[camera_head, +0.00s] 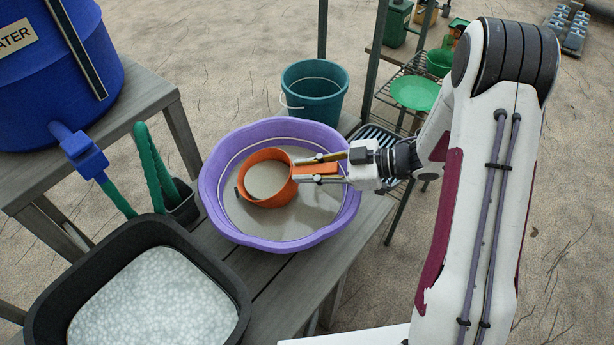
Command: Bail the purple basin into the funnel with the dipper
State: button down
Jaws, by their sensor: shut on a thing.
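The purple basin (350,207) stands on the grey wooden bench and holds a greyish liquid. The orange dipper (262,200) is inside the basin, left of its middle, with greyish liquid showing in its cup. Its handle points right. My gripper (308,171) reaches in from the right over the basin's rim and is shut on the dipper's handle. I cannot tell how deep the dipper sits in the liquid. I cannot make out a funnel for certain; a green round piece (440,62) at the back right is partly hidden by my arm.
A black tub (235,283) of foamy liquid stands at the front left. A blue water barrel (40,110) with a tap is at the left. A teal bucket (313,97) stands behind the basin. A rack with a green plate (414,92) is at the back right.

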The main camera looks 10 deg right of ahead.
jog(key=shift+m+y, duration=0.3)
jog(key=shift+y, duration=0.5)
jog(key=r, duration=0.2)
jog(key=d+r, duration=0.1)
jog(key=r, duration=0.1)
jog(key=shift+w+r, duration=0.1)
jog(key=shift+r, duration=0.2)
jog(key=shift+w+d+r+m+t+y, duration=0.15)
jog(key=shift+d+r+m+y, duration=0.15)
jog(key=shift+r+y, duration=0.4)
jog(key=shift+s+d+r+m+t+y, duration=0.15)
jog(key=shift+r+m+y, duration=0.15)
jog(key=shift+r+y, duration=0.35)
jog(key=shift+w+r, duration=0.1)
jog(key=shift+r, duration=0.05)
jog(key=shift+w, duration=0.1)
